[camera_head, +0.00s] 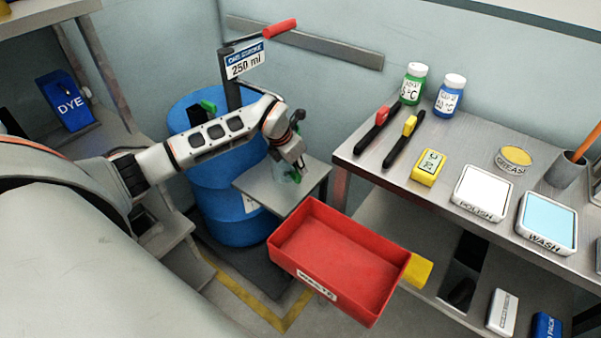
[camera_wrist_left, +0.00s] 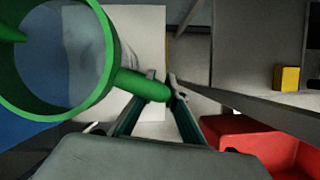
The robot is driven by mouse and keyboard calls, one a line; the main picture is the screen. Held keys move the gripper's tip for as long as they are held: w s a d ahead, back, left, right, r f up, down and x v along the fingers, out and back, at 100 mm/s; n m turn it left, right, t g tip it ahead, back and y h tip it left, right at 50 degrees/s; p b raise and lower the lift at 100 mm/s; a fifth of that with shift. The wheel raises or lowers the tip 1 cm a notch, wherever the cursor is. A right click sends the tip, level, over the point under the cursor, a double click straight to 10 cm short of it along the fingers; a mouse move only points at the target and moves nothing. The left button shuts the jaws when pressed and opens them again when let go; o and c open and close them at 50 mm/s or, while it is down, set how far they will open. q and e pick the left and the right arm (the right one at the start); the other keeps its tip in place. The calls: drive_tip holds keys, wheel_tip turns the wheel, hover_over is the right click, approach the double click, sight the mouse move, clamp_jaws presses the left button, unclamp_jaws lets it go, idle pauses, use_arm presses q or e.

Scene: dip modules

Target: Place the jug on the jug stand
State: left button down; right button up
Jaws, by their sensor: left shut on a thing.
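The clear jug with a green rim and green handle (camera_wrist_left: 108,72) fills the upper left of the left wrist view. In the head view it shows only as a faint greenish shape (camera_head: 291,174), mostly hidden behind my left gripper (camera_head: 298,164). My left gripper is shut on the jug's handle, which lies between its two fingers (camera_wrist_left: 161,84). The jug stand, a small grey table (camera_head: 254,183), is under the jug and gripper. I cannot tell whether the jug's base touches the stand top.
A blue drum (camera_head: 225,215) with a 250 ml pump sign (camera_head: 244,62) stands behind the stand. A red tray (camera_head: 340,258) is in front of it. The metal bench (camera_head: 385,160) at right holds bottles, clamps and pads. A blue DYE box (camera_head: 68,103) is at left.

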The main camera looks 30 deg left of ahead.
use_arm(q)
drive_tip(key=shift+f, duration=0.75)
drive_tip(key=shift+r, duration=0.3)
drive_tip(key=shift+f, duration=0.15)
use_arm(e)
drive_tip(key=shift+w+d+r, duration=0.15)
drive_tip(key=shift+w, duration=0.25)
drive_tip(key=shift+w+d+r, duration=0.15)
drive_tip(key=shift+w, duration=0.2)
use_arm(q)
drive_tip(key=c, duration=2.1)
unclamp_jaws()
drive_tip(key=shift+o, duration=0.3)
drive_tip(key=p+v, duration=0.1)
drive_tip(key=v, duration=1.1)
use_arm(e)
drive_tip(key=shift+s+a+r, duration=0.2)
drive_tip(key=shift+s+a, duration=0.15)
drive_tip(key=shift+s, duration=0.15)
